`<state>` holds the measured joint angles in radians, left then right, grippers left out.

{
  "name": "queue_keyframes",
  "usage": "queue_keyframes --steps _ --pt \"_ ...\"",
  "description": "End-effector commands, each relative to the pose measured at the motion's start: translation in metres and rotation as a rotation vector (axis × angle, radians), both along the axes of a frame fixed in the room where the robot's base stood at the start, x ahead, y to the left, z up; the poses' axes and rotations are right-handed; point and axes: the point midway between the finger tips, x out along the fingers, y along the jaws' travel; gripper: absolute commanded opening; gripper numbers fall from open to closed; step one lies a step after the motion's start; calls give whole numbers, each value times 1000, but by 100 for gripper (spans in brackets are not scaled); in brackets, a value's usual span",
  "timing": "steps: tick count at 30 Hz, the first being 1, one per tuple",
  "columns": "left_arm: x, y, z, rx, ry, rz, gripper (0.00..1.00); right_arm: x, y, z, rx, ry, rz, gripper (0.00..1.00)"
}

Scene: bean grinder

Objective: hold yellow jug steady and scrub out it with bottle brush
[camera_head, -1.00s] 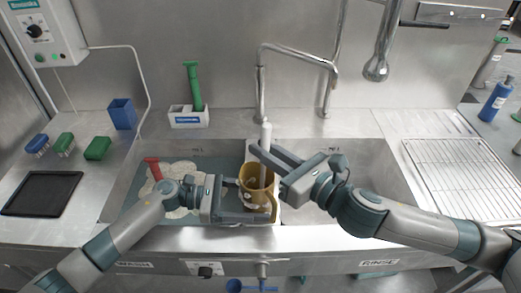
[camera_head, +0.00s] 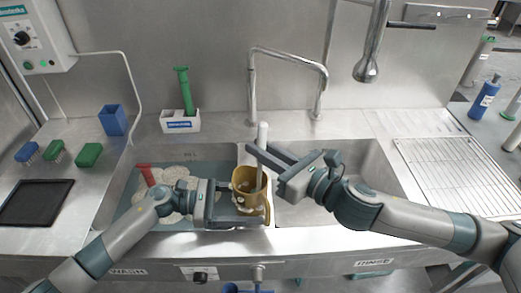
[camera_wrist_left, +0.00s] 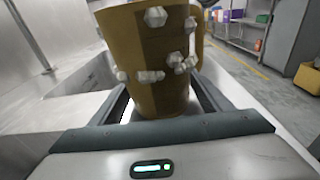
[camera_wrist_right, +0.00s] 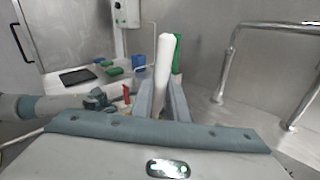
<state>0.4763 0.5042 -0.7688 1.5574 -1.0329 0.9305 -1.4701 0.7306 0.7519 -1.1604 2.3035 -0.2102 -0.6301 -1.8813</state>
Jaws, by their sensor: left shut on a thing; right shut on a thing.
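The yellow jug (camera_head: 246,181) is upright above the divider between the two sink basins, and white foam clumps cling to its side in the left wrist view (camera_wrist_left: 150,60). My left gripper (camera_head: 232,197) is shut on the jug from the left. My right gripper (camera_head: 262,160) is shut on the white handle of the bottle brush (camera_head: 262,138), which stands nearly upright over the jug. The handle also shows between the fingers in the right wrist view (camera_wrist_right: 165,62).
The left basin (camera_head: 150,215) holds foamy water and a red-handled thing (camera_head: 146,174). The right basin (camera_head: 350,165) looks empty. A tall faucet (camera_head: 285,54) stands behind. A green-handled brush (camera_head: 184,90) stands in a white holder (camera_head: 180,122). A drying rack (camera_head: 450,175) lies at right.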

Motion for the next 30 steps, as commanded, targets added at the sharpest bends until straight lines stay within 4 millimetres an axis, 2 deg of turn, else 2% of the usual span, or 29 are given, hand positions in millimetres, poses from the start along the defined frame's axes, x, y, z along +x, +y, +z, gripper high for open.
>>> queue_keyframes --steps 8,19,30 --pt "0 0 0 0 0 -1 58 1 1 0 -1 -1 0 0" --pt "0 0 0 -1 0 -1 58 14 8 -1 -1 0 0 0" --pt "0 0 0 -1 0 -2 58 15 9 -3 -1 1 -1 0"
